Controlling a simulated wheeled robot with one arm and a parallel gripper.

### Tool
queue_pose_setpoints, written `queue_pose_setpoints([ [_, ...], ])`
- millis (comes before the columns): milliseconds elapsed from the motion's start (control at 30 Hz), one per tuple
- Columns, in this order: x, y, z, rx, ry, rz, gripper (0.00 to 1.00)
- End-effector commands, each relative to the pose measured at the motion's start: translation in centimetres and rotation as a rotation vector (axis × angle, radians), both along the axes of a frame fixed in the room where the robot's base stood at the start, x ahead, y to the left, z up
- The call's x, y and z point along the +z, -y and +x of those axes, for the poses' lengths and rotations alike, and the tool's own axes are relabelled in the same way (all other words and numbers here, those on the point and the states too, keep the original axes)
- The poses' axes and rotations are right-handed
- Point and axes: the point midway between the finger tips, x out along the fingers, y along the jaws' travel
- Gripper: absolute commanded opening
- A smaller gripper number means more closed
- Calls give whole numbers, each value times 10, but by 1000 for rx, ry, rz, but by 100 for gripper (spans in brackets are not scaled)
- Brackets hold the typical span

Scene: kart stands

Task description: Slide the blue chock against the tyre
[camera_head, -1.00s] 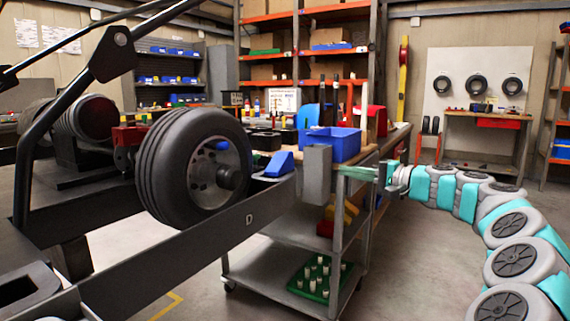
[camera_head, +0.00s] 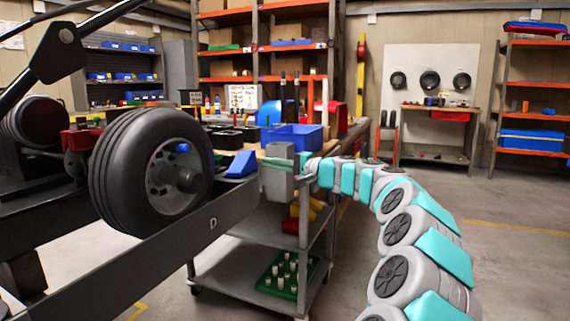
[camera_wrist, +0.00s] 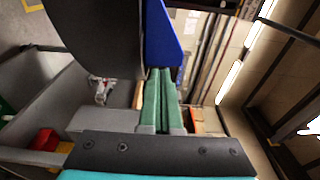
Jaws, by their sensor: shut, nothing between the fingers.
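The blue chock (camera_head: 242,164) is a wedge just right of the black tyre (camera_head: 150,172), behind the dark rail marked D. A narrow gap seems to show between chock and tyre in the head view. My gripper (camera_head: 265,165) has green fingers, shut and empty, pointing left at the chock's tall end. The chock's far side and the tyre contact are hidden there.
A green tray (camera_head: 287,275) with pale pegs lies on the lower shelf. The floor at right (camera_head: 520,260) is open.

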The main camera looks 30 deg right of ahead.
Motion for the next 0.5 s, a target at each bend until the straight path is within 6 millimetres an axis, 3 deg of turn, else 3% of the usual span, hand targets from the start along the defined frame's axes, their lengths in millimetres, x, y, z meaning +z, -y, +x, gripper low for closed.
queue_pose_setpoints([
  [133,0,-13,3,4,0,2,0],
  [500,0,-15,3,2,0,1,0],
])
